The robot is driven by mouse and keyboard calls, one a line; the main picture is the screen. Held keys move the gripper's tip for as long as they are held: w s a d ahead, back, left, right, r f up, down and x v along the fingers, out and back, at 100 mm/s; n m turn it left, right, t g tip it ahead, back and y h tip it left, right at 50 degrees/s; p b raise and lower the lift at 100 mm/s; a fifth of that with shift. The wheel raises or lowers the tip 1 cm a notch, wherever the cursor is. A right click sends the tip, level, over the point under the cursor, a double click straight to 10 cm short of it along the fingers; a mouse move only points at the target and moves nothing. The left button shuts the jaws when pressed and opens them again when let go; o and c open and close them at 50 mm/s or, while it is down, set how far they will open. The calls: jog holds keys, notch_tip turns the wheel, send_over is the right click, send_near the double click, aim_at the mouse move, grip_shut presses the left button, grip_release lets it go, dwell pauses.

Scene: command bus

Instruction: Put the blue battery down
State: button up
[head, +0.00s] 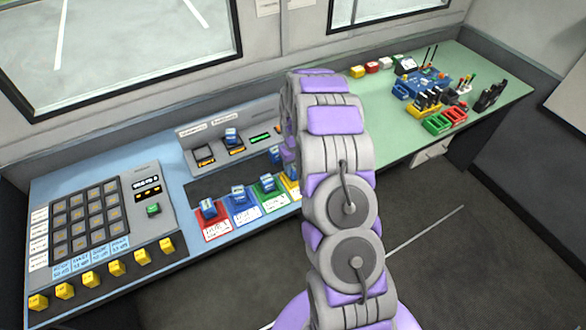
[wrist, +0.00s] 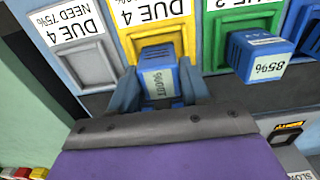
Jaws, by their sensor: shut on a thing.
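My gripper (wrist: 158,92) is shut on a blue battery (wrist: 158,60) whose label reads 100%, upside down in the wrist view. A finger stands on each side of the battery. In the head view my arm hides most of the gripper and part of the yellow bay (head: 290,183).
A blue battery marked 85% (wrist: 264,58) stands at the green bay beside the yellow one. Red-bay (head: 208,207) and blue-bay (head: 239,193) batteries stand farther left in the head view. A grey-white bay (wrist: 82,65) with an empty socket lies on the other side.

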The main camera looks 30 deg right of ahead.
aim_at(294, 166)
jog(key=shift+d+f, duration=0.2)
jog(key=shift+d, duration=0.3)
jog(key=o, duration=0.8)
jog(key=shift+a, duration=0.1)
jog(key=shift+c, duration=0.2)
jog(key=o, duration=0.4)
jog(key=shift+a+r, duration=0.1)
jog(key=shift+a, duration=0.75)
jog(key=shift+d+r, duration=0.15)
jog(key=shift+d, duration=0.4)
jog(key=shift+d+r, duration=0.15)
jog(key=shift+r, duration=0.1)
notch_tip(294, 166, up, 10)
jog(key=r+p, duration=0.1)
jog(key=p, duration=0.1)
jog(key=s+a+r, duration=0.8)
jog(key=r, duration=0.2)
jog(key=s+a+r, duration=0.2)
jog(key=s+a, duration=0.1)
jog(key=s, duration=0.7)
jog(key=s+a+r+g, duration=0.1)
jog(key=s+a+r, duration=0.2)
jog(key=s, duration=0.8)
jog(key=s+a+r, duration=0.3)
jog(key=s, duration=0.8)
jog(key=shift+g, duration=0.4)
